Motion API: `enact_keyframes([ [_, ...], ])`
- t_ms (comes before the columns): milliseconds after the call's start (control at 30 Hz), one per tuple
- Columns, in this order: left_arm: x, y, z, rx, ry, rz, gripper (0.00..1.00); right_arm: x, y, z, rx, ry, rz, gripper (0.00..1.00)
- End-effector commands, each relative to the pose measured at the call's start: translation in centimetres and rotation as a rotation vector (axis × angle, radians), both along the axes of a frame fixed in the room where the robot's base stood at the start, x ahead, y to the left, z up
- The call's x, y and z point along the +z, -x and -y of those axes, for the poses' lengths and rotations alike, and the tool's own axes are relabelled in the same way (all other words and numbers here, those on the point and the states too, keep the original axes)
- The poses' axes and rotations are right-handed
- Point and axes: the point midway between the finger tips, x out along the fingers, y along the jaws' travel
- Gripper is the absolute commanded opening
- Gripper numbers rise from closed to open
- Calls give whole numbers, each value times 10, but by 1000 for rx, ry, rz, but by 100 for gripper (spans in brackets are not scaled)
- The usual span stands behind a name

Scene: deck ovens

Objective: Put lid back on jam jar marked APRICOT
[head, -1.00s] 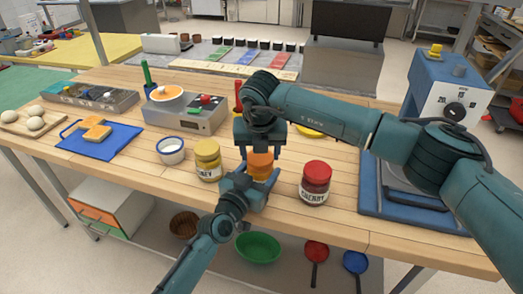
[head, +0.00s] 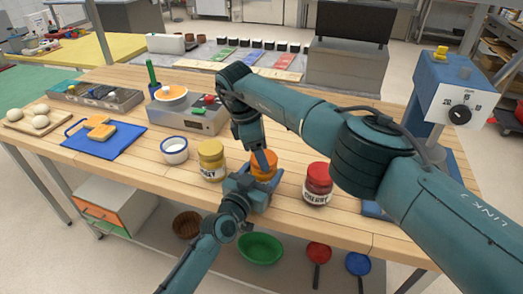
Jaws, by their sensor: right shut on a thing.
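An orange-topped jar (head: 266,172) stands near the front of the wooden table, between the honey jar and the cherry jar. No label shows on it, as my grippers cover much of it. My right gripper (head: 263,160) comes down from above and is shut on the orange lid at the jar's top. I cannot tell whether the lid sits squarely on the jar or just above it. My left gripper (head: 254,188) is at the jar's front, low down; its fingertips are hidden, so its opening does not show.
A yellow-lidded honey jar (head: 211,161) stands close on the left, a red-lidded cherry jar (head: 317,184) on the right. A blue machine (head: 450,95) stands at the right.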

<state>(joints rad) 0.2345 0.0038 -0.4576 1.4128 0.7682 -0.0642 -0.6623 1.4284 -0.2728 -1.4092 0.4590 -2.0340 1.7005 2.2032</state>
Motion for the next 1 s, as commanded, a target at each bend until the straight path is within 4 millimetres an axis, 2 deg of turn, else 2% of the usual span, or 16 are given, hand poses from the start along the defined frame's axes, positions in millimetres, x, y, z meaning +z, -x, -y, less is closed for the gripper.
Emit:
enact_keyframes([
  [33, -1, 0, 0, 0, 0, -4, 1, 1, 0, 0, 1, 1, 0, 38],
  [67, -1, 0, 0, 0, 0, -4, 1, 1, 0, 0, 1, 1, 0, 61],
  [300, -1, 0, 0, -1, 0, -4, 1, 0, 0, 0, 2, 0, -1, 80],
  [633, -1, 0, 0, -1, 0, -4, 1, 5, 0, 0, 3, 0, 0, 80],
  [900, -1, 0, 0, -1, 0, -4, 1, 39, -1, 1, 3, -1, 2, 80],
  [1000, -1, 0, 0, -1, 0, -4, 1, 45, 0, 1, 2, 0, 0, 80],
])
